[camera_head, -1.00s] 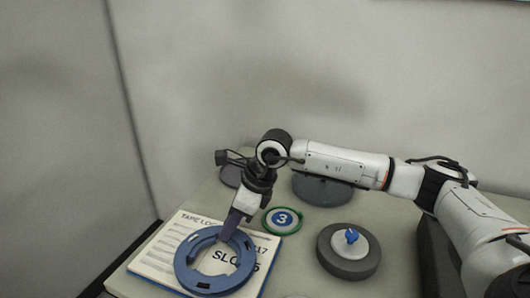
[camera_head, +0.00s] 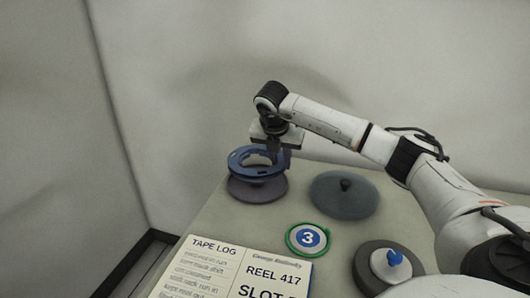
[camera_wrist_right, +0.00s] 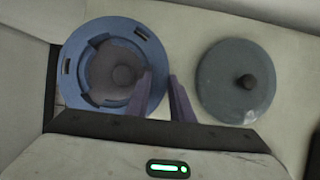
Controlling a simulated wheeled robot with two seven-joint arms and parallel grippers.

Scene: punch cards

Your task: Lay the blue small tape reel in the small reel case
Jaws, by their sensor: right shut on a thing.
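The blue tape reel (camera_head: 240,163) is an open blue ring, and my right gripper (camera_head: 276,158) is shut on its right rim. The reel looks roughly level, a little above a dark purple-grey round case (camera_head: 258,190) at the table's back left. In the right wrist view the reel (camera_wrist_right: 73,88) lies over the case, whose dark inside and round centre hub (camera_wrist_right: 123,75) show through the ring's hole. The right gripper's fingers (camera_wrist_right: 160,88) straddle the rim there. The reel hides part of the case. My left gripper is in neither view.
A grey-green disc with a black knob (camera_head: 335,203) lies right of the case. A green-rimmed badge marked 3 (camera_head: 290,238), a dark grey round piece with a blue-topped white centre (camera_head: 367,268) and a tape log sheet (camera_head: 222,280) are nearer the front.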

